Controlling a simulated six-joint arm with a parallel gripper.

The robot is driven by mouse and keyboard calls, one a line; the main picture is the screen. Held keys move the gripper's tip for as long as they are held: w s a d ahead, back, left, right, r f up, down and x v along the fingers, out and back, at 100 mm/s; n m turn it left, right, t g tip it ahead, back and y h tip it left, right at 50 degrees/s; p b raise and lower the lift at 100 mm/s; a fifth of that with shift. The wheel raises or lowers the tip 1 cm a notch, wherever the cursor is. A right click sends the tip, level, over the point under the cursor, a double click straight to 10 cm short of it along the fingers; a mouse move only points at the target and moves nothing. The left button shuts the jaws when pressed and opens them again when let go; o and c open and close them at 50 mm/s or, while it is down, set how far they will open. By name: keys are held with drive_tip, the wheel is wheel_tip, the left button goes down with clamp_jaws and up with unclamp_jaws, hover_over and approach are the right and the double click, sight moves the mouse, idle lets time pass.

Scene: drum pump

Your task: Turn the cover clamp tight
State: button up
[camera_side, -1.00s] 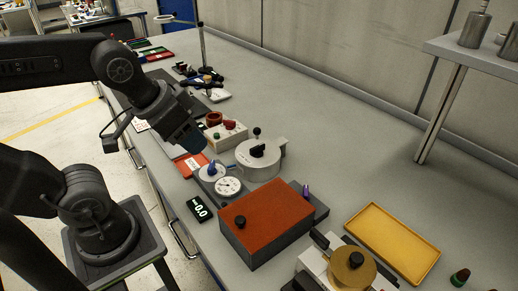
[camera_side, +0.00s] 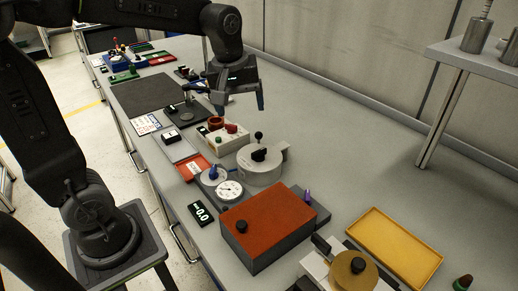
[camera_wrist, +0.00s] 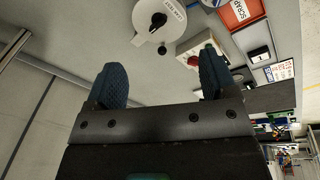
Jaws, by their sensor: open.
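The grey round drum pump (camera_side: 262,169) stands on the bench in the side view. A black cover clamp knob (camera_side: 259,154) sits on its lid, and a black ball handle (camera_side: 258,135) stands at its rim. In the wrist view the drum (camera_wrist: 174,29) is at the top, with the black knob (camera_wrist: 158,19) on its cover. My gripper (camera_side: 241,104) is open and empty, raised above the bench beyond the drum and apart from it. Its two blue fingers (camera_wrist: 162,80) are spread in the wrist view, with the ball handle (camera_wrist: 162,50) showing between them.
A control box (camera_side: 225,138) with red and green buttons stands beside the drum. A dial gauge (camera_side: 229,189), an orange-topped box (camera_side: 268,219) and a yellow tray (camera_side: 395,245) are nearer. The bench right of the drum is clear up to the wall.

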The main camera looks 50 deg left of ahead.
sight(259, 151)
drive_tip(key=w+a+f+n+g, duration=0.2)
drive_tip(key=w+a+f+n, duration=0.25)
drive_tip(key=w+n, duration=0.3)
drive_tip(key=shift+m, duration=0.35)
drive_tip(key=f, duration=1.4)
drive_tip(key=shift+w+d, duration=0.25)
drive_tip(key=shift+w, duration=0.05)
drive_tip(key=c, duration=0.9)
drive_tip(key=shift+c, duration=0.2)
